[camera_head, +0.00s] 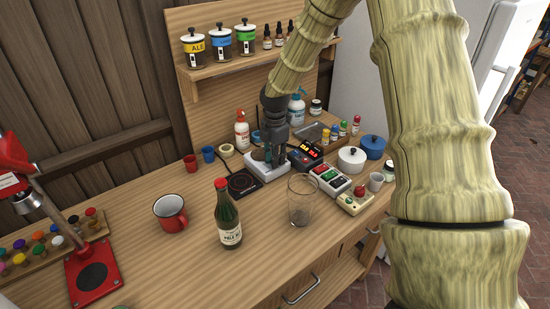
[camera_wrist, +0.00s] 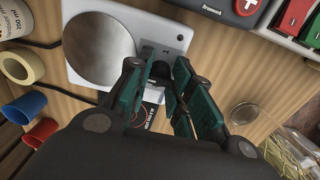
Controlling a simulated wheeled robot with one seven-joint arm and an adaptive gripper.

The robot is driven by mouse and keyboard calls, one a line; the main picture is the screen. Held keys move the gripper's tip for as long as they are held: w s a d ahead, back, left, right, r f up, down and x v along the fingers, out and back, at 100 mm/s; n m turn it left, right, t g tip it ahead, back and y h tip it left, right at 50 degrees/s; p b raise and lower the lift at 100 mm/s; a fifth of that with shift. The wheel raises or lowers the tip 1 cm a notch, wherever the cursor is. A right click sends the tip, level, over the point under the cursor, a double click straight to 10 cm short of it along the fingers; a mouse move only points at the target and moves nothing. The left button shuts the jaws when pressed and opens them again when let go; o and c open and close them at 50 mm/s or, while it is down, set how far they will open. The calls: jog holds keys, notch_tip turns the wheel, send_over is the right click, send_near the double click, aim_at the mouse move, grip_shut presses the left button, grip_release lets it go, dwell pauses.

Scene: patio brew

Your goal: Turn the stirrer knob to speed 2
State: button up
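The white stirrer (camera_head: 259,171) stands on the bench below my gripper (camera_head: 275,155). In the wrist view the stirrer (camera_wrist: 88,88) shows a round grey plate and a small front panel. A dark knob (camera_wrist: 183,68) is on that panel, partly hidden by the fingers. My gripper (camera_wrist: 168,88) has teal fingers pointing down at the panel, with a gap between them. The tips are very near the knob; I cannot tell whether they touch it. The knob's setting is not readable. In the head view the gripper hides the knob.
A black hot plate (camera_head: 242,184) lies just left of the stirrer. A green bottle (camera_head: 228,215), a glass beaker (camera_head: 300,202) and a red mug (camera_head: 171,213) stand in front. Control boxes (camera_head: 329,178) stand to the right. A spray bottle (camera_head: 241,132) is behind.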

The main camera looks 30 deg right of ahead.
jog(key=shift+f, duration=0.1)
grip_shut()
